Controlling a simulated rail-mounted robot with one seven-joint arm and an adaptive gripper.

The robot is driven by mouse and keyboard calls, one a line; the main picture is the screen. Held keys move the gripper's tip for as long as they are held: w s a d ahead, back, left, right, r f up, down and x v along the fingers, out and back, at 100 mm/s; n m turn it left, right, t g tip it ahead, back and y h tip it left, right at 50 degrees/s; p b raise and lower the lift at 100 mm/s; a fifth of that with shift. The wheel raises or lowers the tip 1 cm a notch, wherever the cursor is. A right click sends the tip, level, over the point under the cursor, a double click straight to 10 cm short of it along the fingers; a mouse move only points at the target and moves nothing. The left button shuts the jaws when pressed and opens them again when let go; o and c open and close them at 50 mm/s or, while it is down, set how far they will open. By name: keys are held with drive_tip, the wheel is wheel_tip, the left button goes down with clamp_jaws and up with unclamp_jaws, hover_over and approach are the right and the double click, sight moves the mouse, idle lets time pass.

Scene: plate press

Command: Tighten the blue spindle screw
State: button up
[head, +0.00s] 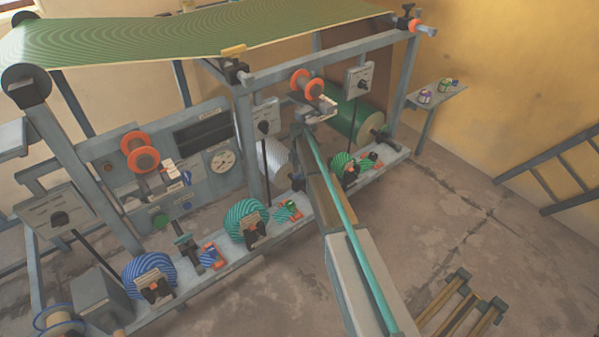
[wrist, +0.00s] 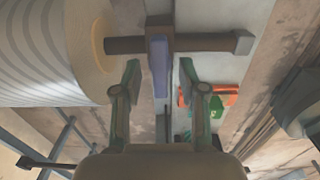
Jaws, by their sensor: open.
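A blue-violet bar (wrist: 159,66), which looks like the blue spindle screw, stands crosswise on a dark spindle (wrist: 215,42) in the wrist view. The spindle comes out of the end of a pale striped roll (wrist: 65,50). My gripper (wrist: 160,76) is open, with one finger on each side of the bar's lower part. Gaps show between the bar and both fingers, so I see no contact. The pale roll (head: 275,160) also shows in the head view, behind the middle post. I cannot make out my gripper or the screw clearly there.
An orange-and-green part (wrist: 208,98) lies just right of my right finger. In the head view, a blue striped roll (head: 148,274), a teal roll (head: 246,218) and a green drum (head: 355,120) stand along the press frame. Open floor (head: 470,200) lies to the right.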

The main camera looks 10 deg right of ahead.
clamp_jaws()
